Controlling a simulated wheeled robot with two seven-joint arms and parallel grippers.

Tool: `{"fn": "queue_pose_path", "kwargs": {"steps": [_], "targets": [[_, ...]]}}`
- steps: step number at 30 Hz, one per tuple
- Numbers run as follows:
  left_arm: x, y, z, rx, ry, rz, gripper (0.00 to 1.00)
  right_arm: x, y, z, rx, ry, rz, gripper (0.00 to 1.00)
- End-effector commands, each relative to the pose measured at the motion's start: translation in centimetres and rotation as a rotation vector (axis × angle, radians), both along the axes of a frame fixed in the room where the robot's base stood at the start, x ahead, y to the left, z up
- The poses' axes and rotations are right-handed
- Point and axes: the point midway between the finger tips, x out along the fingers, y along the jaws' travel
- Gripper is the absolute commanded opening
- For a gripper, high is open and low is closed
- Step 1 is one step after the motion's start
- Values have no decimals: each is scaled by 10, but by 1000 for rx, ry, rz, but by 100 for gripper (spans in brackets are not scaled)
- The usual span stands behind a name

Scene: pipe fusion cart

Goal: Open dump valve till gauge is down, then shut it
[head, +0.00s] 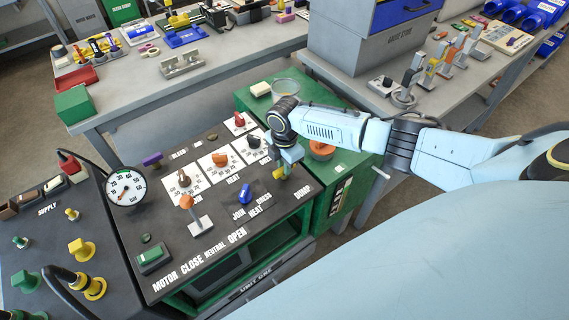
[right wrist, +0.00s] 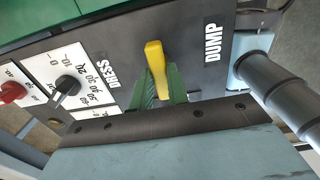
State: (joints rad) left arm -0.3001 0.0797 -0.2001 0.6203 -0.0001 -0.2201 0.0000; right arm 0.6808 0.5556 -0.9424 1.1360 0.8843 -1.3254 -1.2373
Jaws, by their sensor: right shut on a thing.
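The yellow dump valve lever (head: 278,173) is at the right end of the dark panel, near the DUMP lettering. It also shows in the right wrist view (right wrist: 154,62). My right gripper (head: 286,164) reaches down over it from the right and is shut on it. In the right wrist view my gripper (right wrist: 160,85) is at the lever, and part of the lever is hidden there. The round white gauge (head: 125,187) with a red needle stands at the panel's left. Its exact reading is too small to tell. My left gripper is not in view.
An orange-topped lever (head: 187,202), a blue switch (head: 245,194) and several dial knobs sit on the same panel. An orange round knob (head: 321,150) is on the green cabinet to the right. Benches with tools and bins stand behind.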

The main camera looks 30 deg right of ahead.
Motion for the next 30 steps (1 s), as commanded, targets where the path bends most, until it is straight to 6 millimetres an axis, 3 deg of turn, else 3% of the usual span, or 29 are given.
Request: {"fn": "queue_pose_path", "kwargs": {"steps": [7, 8, 13, 23, 30], "targets": [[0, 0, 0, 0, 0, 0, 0, 1, 1, 1, 3, -3, 4, 0], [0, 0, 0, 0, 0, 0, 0, 1, 1, 1, 3, -3, 4, 18], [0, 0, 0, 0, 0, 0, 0, 1, 1, 1, 2, -2, 3, 38], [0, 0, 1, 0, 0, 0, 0, 0, 0, 4, 0, -2, 1, 38], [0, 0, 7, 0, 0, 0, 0, 2, 0, 44, 2, -6, 2, 38]]}}
